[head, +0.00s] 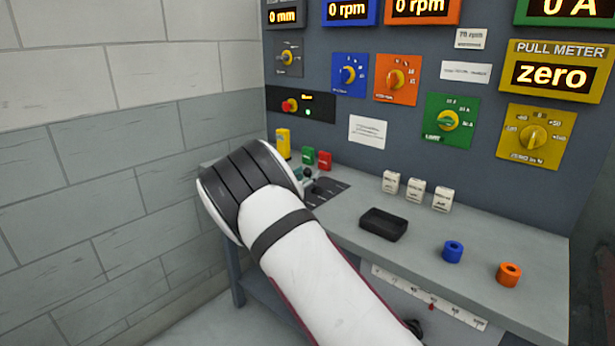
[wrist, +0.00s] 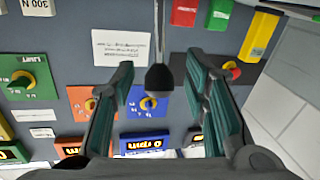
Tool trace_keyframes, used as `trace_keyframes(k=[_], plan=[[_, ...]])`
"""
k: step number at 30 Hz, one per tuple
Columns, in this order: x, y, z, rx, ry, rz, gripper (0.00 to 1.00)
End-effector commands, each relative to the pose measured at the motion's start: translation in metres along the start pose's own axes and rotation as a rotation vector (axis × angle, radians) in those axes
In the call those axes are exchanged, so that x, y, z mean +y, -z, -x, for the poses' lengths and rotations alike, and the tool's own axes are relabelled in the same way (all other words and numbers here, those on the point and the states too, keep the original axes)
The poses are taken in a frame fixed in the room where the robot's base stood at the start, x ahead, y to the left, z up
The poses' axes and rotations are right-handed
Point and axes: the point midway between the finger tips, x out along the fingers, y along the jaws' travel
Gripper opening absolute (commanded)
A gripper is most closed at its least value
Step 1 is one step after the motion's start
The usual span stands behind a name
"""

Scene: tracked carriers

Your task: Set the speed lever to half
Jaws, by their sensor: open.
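The speed lever (wrist: 159,78) shows in the wrist view as a thin grey rod with a black knob, reaching down from the top edge. My gripper (wrist: 162,75) is open, with its two teal-padded fingers on either side of the knob. Gaps show between the knob and both fingers, so they look apart. In the head view, my arm hides most of the gripper and the lever. The dark slotted lever plate (head: 326,190) shows just right of my arm on the bench. I cannot read the lever's marks.
Green (head: 308,156), red (head: 325,160) and yellow (head: 283,143) blocks stand near the lever. The panel's rpm displays (head: 347,10) read 0.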

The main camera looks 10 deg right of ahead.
Motion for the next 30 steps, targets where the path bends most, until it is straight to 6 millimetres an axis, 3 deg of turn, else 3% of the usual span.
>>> trace_keyframes(k=[5, 13, 14, 19, 30], plan=[[0.0003, 0.0002, -0.0115, 0.0, 0.0, 0.0, 0.42], [0.0001, 0.0004, -0.0126, 0.0, 0.0, 0.001, 0.42], [0.0001, 0.0004, -0.0125, 0.0, 0.0, 0.001, 0.39], [0.0001, 0.0004, -0.0123, 0.0, 0.0, 0.0, 0.01], [0.0007, 0.0016, -0.0142, -0.021, 0.003, -0.007, 0.0]])
